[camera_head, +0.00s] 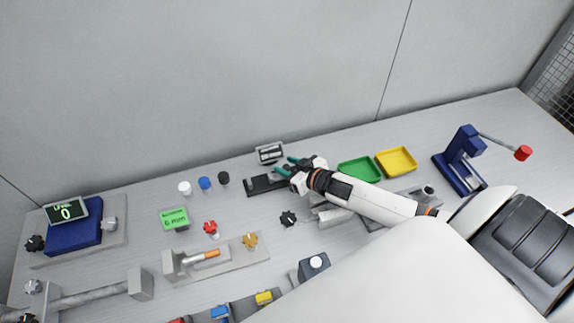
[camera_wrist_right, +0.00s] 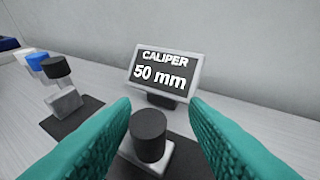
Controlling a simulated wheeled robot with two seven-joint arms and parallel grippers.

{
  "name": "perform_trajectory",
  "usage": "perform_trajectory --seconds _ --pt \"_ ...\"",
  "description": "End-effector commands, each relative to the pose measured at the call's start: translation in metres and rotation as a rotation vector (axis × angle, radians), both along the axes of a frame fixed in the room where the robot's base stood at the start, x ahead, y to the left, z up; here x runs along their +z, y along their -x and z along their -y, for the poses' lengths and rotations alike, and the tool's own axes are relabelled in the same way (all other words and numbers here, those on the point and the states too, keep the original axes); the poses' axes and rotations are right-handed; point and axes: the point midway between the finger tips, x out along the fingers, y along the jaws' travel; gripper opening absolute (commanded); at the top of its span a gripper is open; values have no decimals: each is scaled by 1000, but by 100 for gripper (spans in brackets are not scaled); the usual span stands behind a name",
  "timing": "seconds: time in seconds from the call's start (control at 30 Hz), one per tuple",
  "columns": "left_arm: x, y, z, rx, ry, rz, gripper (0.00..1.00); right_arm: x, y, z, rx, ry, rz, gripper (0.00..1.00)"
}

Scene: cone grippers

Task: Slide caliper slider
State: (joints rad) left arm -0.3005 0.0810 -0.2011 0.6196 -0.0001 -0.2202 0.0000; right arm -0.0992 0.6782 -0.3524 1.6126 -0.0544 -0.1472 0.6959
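The caliper's dark base (camera_head: 264,184) lies near the wall in the head view. Its display (camera_wrist_right: 165,72) reads "CALIPER 50 mm" and also shows in the head view (camera_head: 269,153). In the right wrist view, the slider's black knob (camera_wrist_right: 148,136) stands on a light block, between the teal fingers of my right gripper (camera_wrist_right: 160,115). The fingers are spread, with a visible gap right of the knob; contact on the left cannot be told. A light fixed block (camera_wrist_right: 64,101) sits at the base's left end. In the head view my right gripper (camera_head: 284,166) is over the caliper. My left gripper is not in view.
White (camera_head: 185,188), blue (camera_head: 205,183) and black (camera_head: 223,178) cylinders stand left of the caliper. Green (camera_head: 360,171) and yellow (camera_head: 397,162) trays lie to its right. A dark star knob (camera_head: 288,218) is in front. A blue lever press (camera_head: 461,160) stands far right.

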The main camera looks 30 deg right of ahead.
Motion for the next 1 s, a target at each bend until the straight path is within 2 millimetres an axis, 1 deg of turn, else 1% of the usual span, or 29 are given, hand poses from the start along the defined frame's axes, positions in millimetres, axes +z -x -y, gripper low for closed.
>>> perform_trajectory --seconds 0.17,0.27,0.37,0.7,0.83,1.0 --pt "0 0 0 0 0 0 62 0 1 -1 1 -2 1 40" --pt "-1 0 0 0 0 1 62 2 7 0 1 -2 0 40" --pt "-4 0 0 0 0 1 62 6 20 3 2 -2 -2 40" --pt "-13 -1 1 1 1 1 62 30 80 17 1 -2 -3 40" --pt "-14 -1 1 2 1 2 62 38 96 21 0 -2 -2 40" --pt "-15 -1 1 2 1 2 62 44 107 24 0 -2 -1 40"
